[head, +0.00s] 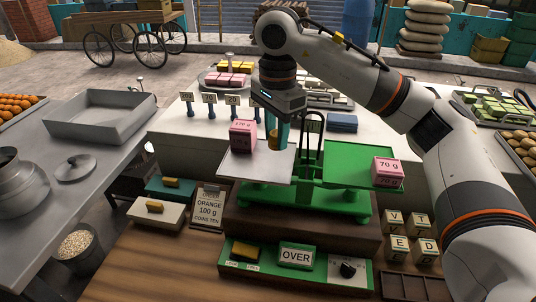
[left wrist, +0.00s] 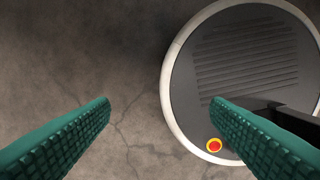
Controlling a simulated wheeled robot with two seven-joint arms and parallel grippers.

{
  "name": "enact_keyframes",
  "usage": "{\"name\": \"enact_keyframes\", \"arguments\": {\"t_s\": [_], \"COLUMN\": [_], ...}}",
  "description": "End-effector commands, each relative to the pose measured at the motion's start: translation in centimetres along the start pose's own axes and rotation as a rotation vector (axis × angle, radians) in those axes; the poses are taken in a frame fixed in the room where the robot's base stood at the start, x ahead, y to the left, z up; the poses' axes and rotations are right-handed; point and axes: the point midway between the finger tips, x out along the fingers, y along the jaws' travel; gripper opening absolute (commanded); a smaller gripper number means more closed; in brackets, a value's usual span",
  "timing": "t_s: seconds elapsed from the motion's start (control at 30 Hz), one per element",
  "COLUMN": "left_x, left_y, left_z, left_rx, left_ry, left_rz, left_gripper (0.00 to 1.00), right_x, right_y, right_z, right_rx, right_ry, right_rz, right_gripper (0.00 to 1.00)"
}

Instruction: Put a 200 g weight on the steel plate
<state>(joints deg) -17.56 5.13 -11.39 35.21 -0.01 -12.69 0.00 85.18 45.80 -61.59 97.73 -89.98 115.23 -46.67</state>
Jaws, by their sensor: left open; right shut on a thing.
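The steel plate (head: 240,168) is the left pan of a green balance scale (head: 305,185). A pink block (head: 243,135), its label hard to read, sits on the plate's left rear part. My right gripper (head: 276,130) points down over the plate's right rear part and is shut on a small brass weight (head: 273,141). The weight's mark is not readable, and I cannot tell whether it touches the plate. A pink block marked 70 g (head: 387,172) sits on the green right pan (head: 350,160). My left gripper (left wrist: 160,103) is open and empty above the floor in the left wrist view.
Blue stands with number cards (head: 210,104) line the white counter behind. Letter cubes (head: 408,235) lie at the right. An empty grey tray (head: 108,112) is on the left table.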

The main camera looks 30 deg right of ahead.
Motion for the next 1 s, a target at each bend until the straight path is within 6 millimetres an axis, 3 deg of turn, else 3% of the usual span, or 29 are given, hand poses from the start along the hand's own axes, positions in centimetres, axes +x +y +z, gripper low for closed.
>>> {"name": "enact_keyframes", "arguments": {"t_s": [0.2, 0.53, 0.93, 0.97, 1.0], "left_x": [-0.2, -1.5, -0.9, -0.9, -1.1], "left_y": [-0.3, -0.9, -0.8, -0.8, -0.7], "left_z": [-0.2, 1.8, 1.3, 1.2, 1.2], "left_rx": [-0.002, -0.006, -0.003, -0.003, -0.002], "left_ry": [0.003, -0.026, -0.019, -0.018, -0.017], "left_rz": [-0.004, -0.011, -0.010, -0.010, -0.009], "left_gripper": [0.71, 0.71, 0.71, 0.71, 0.71], "right_x": [2.5, 6.4, 7.3, 7.3, 7.2], "right_y": [0.0, 0.0, 0.0, 0.0, 0.0], "right_z": [0.0, 0.1, 0.0, 0.0, 0.0], "right_rx": [-0.002, -0.001, -0.003, -0.003, -0.003], "right_ry": [0.001, -0.001, 0.000, -0.001, -0.001], "right_rz": [0.001, 0.001, 0.003, 0.003, 0.003], "right_gripper": [0.02, 0.02, 0.02, 0.32, 0.38]}}
